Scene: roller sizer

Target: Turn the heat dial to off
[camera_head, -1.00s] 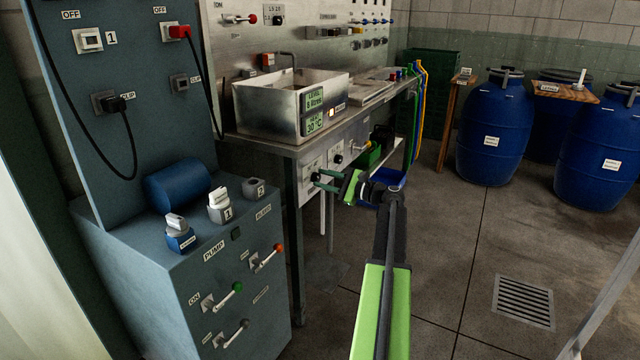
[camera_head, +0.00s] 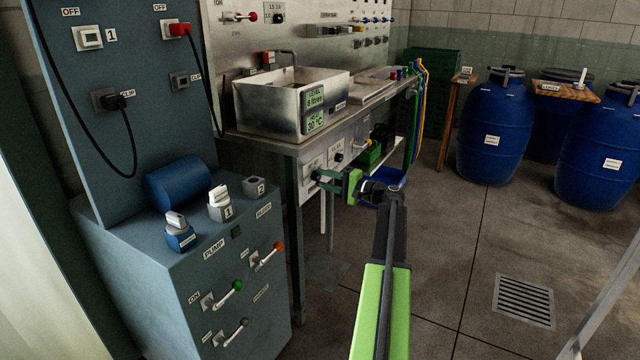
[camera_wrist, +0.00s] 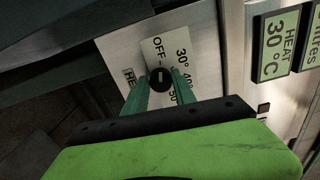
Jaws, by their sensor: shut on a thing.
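The heat dial (camera_wrist: 160,77) is a small black knob with a pale mark, on a light plate (camera_wrist: 118,52) lettered OFF, 30°, 40° and 50. The mark appears to lie along the line towards OFF, but its exact setting is hard to tell. My gripper (camera_wrist: 161,88) is shut on the dial, one green finger on each side. In the head view my gripper (camera_head: 318,178) reaches the front panel under the steel bench, and its fingers partly hide the dial. The heat display (camera_head: 314,122) reads 30 °C; it also shows in the wrist view (camera_wrist: 279,45).
The steel tank (camera_head: 265,112) stands on the bench above the panel. Another black knob (camera_head: 338,158) is right of the dial. The blue-grey pump cabinet (camera_head: 165,285) stands at left. Blue barrels (camera_head: 494,130) stand at back right; the floor between is clear.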

